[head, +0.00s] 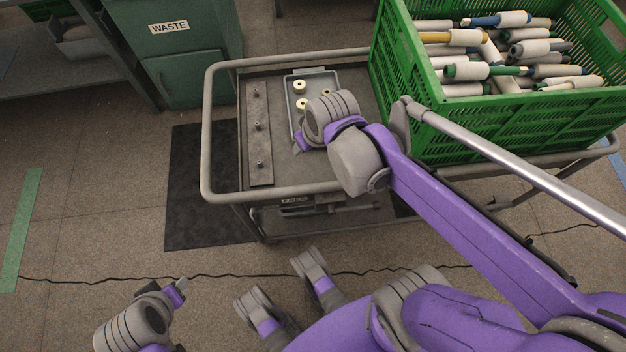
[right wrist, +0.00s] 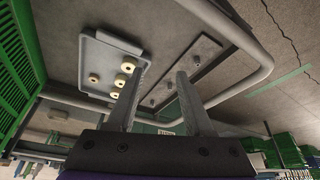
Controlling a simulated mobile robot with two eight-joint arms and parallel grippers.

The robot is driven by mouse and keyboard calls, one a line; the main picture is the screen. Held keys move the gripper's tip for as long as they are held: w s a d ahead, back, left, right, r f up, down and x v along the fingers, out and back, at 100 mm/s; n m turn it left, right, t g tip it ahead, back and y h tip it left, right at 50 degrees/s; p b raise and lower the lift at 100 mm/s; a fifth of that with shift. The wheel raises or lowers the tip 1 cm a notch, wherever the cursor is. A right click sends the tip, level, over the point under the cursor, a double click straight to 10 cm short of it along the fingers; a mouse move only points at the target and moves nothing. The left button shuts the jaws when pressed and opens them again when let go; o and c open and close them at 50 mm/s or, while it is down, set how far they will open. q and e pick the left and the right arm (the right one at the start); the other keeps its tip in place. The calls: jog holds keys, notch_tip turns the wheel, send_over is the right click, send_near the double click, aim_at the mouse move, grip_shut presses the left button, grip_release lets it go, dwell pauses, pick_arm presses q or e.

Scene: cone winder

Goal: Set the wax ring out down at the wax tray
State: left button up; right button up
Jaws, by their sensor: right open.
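The wax tray (head: 320,76) is a shallow grey tray on the trolley. Pale cream wax rings lie in it, one at its back left (head: 300,87); my right arm covers part of the tray. The right wrist view shows the tray (right wrist: 93,48) with several rings, three in a row by one side and one apart (right wrist: 94,78). My right gripper (head: 299,146) is low over the trolley, beside the tray's near end. In the right wrist view its fingers (right wrist: 160,80) are apart with nothing between them. My left gripper (head: 181,285) is over the floor; its finger gap is unclear.
A grey strip with three upright pegs (head: 260,175) lies left of the tray. A green crate of yarn cones (head: 440,125) stands on the right. The trolley's tube rail (head: 205,130) surrounds the deck. A green waste bin (head: 190,75) stands behind.

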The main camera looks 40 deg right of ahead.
jog(key=s+a+f, duration=0.3)
jog(key=s+a, duration=0.2)
jog(key=s, duration=0.4)
jog(key=shift+s+a+n, duration=0.2)
jog(key=shift+s+n, duration=0.05)
jog(key=shift+n, duration=0.15)
